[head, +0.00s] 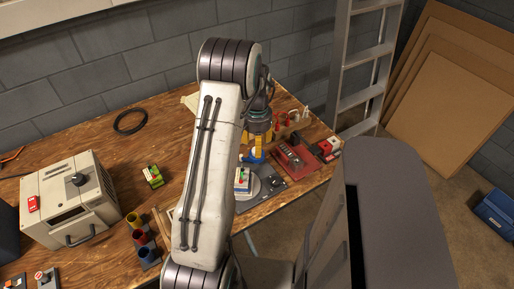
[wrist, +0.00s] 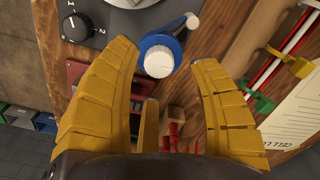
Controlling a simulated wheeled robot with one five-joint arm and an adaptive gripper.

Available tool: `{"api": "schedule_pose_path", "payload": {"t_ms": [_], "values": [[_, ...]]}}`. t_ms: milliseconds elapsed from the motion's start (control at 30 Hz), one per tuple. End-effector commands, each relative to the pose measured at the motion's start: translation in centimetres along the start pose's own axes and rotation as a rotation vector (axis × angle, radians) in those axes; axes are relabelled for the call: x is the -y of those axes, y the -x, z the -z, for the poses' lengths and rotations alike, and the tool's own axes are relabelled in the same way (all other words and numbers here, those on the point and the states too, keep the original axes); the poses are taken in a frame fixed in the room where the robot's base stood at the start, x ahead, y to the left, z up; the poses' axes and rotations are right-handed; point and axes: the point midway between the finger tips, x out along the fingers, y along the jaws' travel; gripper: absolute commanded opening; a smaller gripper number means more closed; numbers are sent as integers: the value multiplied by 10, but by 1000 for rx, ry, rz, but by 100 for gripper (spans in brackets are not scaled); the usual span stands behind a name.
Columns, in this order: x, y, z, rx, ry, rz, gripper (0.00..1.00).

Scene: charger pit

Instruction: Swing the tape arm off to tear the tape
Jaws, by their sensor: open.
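A grey station with a dial marked 1 and 2 (wrist: 77,27) and part of a pale disc (wrist: 128,3) shows at the top of the wrist view. At its edge is a blue rounded part with a white knob (wrist: 159,62), and a short arm with a white tip (wrist: 192,20) reaches up and right from it. I cannot tell for certain which piece is the tape arm, and I make out no tape. My yellow gripper (wrist: 163,56) is open, its fingers apart on either side of the blue part, with nothing held. In the head view my gripper (head: 260,139) is above the blue part (head: 255,156).
Near the station are a red tray (head: 293,158) and a red and white box (head: 327,149). A beige machine (head: 70,205) and coloured cups (head: 140,238) are at left.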

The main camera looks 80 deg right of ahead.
Motion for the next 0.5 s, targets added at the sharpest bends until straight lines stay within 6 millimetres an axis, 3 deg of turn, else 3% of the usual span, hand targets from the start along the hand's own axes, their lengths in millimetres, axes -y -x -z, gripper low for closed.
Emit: {"api": "schedule_pose_path", "payload": {"t_ms": [200,500], "values": [[0,40,1,-6,0,1,55],[0,80,1,-4,0,1,55]]}}
